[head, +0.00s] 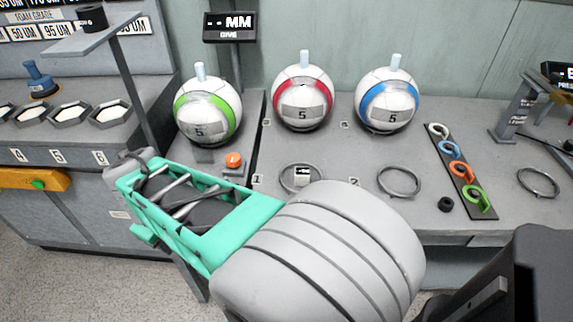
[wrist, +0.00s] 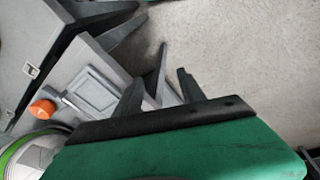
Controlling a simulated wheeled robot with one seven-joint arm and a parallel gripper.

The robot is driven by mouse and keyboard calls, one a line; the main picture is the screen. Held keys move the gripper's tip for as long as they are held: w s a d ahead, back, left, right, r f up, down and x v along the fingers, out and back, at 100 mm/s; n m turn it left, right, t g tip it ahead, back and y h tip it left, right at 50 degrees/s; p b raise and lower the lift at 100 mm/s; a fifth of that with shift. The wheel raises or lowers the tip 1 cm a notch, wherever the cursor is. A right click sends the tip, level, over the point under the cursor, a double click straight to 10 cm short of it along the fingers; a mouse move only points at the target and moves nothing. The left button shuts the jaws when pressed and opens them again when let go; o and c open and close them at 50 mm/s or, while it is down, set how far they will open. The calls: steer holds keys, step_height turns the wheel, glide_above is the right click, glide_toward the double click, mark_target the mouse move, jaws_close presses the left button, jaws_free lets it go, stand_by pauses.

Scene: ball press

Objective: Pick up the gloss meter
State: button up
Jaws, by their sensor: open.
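The box does not show in the wrist view.
Balls with green (head: 207,112), red (head: 302,97) and blue (head: 386,100) bands stand at the back. An orange button (head: 233,160) is close to my gripper; it also shows in the wrist view (wrist: 42,108). A rack of coloured hooks (head: 460,172) and a black puck (head: 446,204) are at right.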

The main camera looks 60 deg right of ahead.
steer(key=d+r+g+h+p, duration=0.1)
steer(key=d+r+p, duration=0.25)
steer(key=d, duration=0.65)
steer(key=n+g+p, duration=0.4)
steer(key=g+p, duration=0.1)
steer(key=p, duration=0.3)
glide_above(302, 171)
steer(key=w+a, duration=0.2)
steer(key=shift+n, duration=0.3)
steer(key=x, duration=0.7)
steer(key=shift+w+d, duration=0.15)
steer(key=shift+d, duration=0.2)
steer(key=shift+c, duration=0.2)
steer(key=shift+r, duration=0.1)
jaws_close()
